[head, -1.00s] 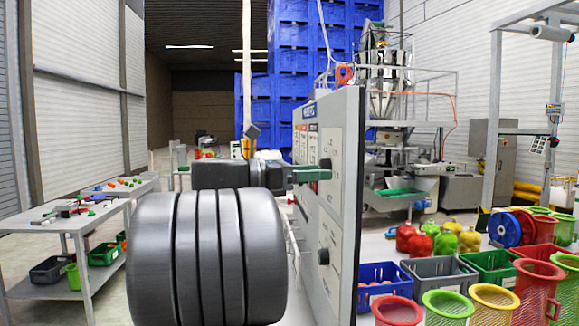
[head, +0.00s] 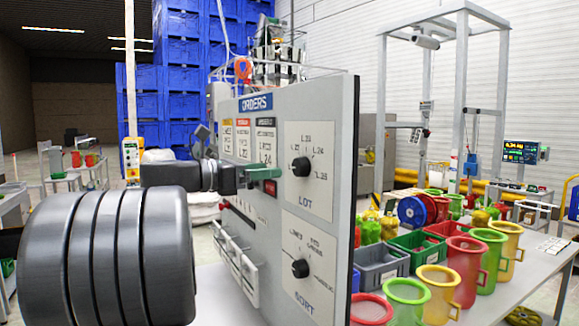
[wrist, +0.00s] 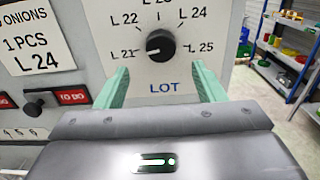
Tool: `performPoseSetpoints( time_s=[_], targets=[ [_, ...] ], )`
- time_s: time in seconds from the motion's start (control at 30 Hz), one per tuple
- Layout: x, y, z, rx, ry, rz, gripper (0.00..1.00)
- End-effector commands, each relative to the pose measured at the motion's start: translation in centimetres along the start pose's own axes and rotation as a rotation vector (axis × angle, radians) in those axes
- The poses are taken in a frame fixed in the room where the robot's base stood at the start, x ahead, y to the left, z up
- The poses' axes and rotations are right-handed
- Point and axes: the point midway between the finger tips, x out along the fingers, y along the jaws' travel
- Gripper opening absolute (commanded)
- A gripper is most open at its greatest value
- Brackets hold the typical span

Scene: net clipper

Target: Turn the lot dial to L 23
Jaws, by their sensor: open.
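The lot dial (wrist: 161,45) is a round black knob on a white plate marked LOT, with labels from L 21 to L 25 around it. Its pale pointer mark seems to face L 21, at the lower left. The L 23 label is cut off at the top edge of the wrist view. The dial also shows in the head view (head: 301,166). My gripper (wrist: 162,78) is open, its green fingers to the left and right of and below the knob in the picture, with nothing between them. In the head view my gripper (head: 272,180) is just left of the dial.
The dial sits on an upright grey panel (head: 339,120). Below it is a sort dial (head: 300,268). Order cards (head: 265,140) and a small black knob with a red label (wrist: 73,97) are to the left.

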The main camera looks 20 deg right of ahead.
Motion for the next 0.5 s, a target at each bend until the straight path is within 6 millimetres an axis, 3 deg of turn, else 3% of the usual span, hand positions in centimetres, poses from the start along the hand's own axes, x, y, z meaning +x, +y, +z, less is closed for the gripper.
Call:
performPoseSetpoints(
  time_s=[0.2,0.5],
  targets=[
    [4.2,-0.1,0.1,-0.002,0.0,-0.004,0.63],
    [7.1,0.0,0.1,-0.001,-0.001,0.0,0.63]
  ],
)
